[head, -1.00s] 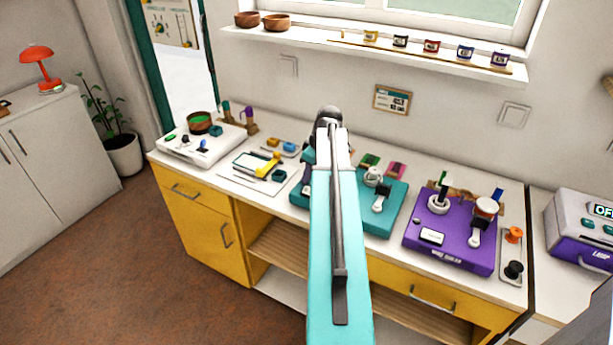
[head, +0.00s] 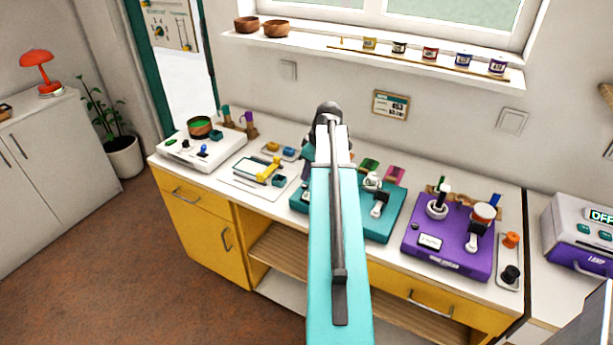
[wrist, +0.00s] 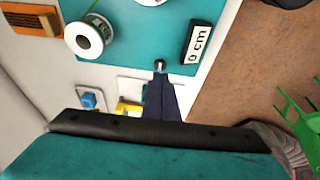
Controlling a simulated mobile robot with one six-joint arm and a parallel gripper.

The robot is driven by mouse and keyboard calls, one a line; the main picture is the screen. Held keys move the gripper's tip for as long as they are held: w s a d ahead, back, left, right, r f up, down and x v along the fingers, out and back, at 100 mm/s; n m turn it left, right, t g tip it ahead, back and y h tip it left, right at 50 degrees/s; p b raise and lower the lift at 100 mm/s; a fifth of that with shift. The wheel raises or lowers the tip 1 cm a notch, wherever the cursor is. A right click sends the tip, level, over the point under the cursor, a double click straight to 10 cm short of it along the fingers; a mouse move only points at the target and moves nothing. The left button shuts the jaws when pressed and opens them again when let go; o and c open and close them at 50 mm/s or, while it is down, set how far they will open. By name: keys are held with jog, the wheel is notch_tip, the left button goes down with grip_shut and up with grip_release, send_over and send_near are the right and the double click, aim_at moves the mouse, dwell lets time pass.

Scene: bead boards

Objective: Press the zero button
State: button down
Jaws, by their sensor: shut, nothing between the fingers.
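The teal board (head: 386,228) stands on the counter, partly behind my arm in the head view. A small round silver button (wrist: 160,65) sits beside the display, near the board's edge. No label shows on it. My gripper (wrist: 163,80) is shut and empty, with its dark fingertips right by the button. I cannot tell whether they touch it.
A white spool with green thread (wrist: 84,40) stands on the teal board. Blue (wrist: 90,100) and yellow (wrist: 129,108) pieces lie beside it. A purple board (head: 446,246) is to the right, and a white board (head: 199,150) to the left. A windowsill shelf (head: 380,58) runs above.

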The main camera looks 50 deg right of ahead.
jog(key=shift+s+d+r+b, duration=0.1)
jog(key=shift+s+r+b, duration=0.05)
jog(key=shift+r+b, duration=0.3)
jog(key=b+v, duration=0.1)
jog(key=v, duration=0.8)
jog(key=shift+r+b, duration=0.2)
jog(key=shift+b, duration=0.2)
